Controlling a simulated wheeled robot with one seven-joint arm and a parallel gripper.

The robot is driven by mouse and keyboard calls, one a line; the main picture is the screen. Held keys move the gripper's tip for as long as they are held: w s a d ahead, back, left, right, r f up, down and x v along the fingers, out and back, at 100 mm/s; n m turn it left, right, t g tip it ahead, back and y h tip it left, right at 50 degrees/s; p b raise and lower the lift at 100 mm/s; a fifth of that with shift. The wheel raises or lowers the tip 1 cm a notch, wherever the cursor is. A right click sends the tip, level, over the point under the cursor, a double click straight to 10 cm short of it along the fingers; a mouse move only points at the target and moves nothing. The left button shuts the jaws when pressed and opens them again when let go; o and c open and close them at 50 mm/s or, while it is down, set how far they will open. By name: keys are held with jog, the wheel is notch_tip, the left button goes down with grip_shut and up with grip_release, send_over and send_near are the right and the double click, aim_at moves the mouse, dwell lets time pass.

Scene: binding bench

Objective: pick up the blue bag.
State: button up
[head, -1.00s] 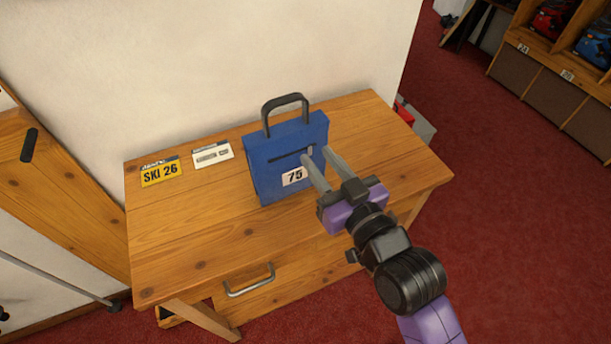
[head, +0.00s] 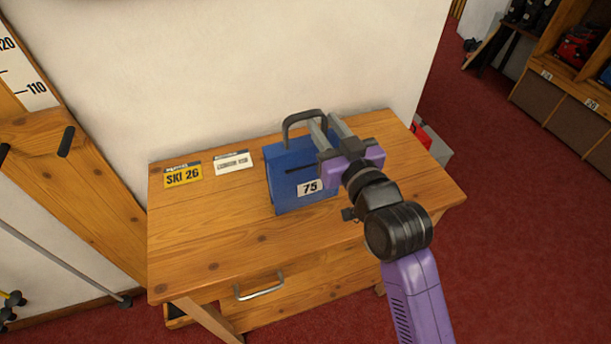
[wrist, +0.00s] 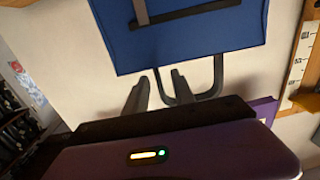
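The blue bag (head: 290,173) stands upright on the wooden bench, with a grey arched handle (head: 290,128) on top and a white "75" tag on its front. My gripper (head: 324,121) is open, its two fingers apart beside the right side of the handle and above the bag's right end. In the wrist view the bag (wrist: 185,38) is at the top and appears upside down. There one side of the handle (wrist: 218,75) shows clear of the fingers, and the other side appears between the fingertips (wrist: 158,80). I cannot tell whether they touch it. The gripper hides the bag's right part.
The wooden bench (head: 215,235) has a yellow "SKI 26" card (head: 183,175) and a white card (head: 232,163) left of the bag. A wall (head: 280,60) rises close behind. A red and grey box (head: 432,145) is beyond the bench's right end. Red carpet (head: 510,230) is clear at right.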

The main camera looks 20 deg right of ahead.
jog(key=shift+w+a+f, duration=0.1)
jog(key=shift+w, duration=1.7)
grip_shut()
jog(key=shift+p, duration=0.3)
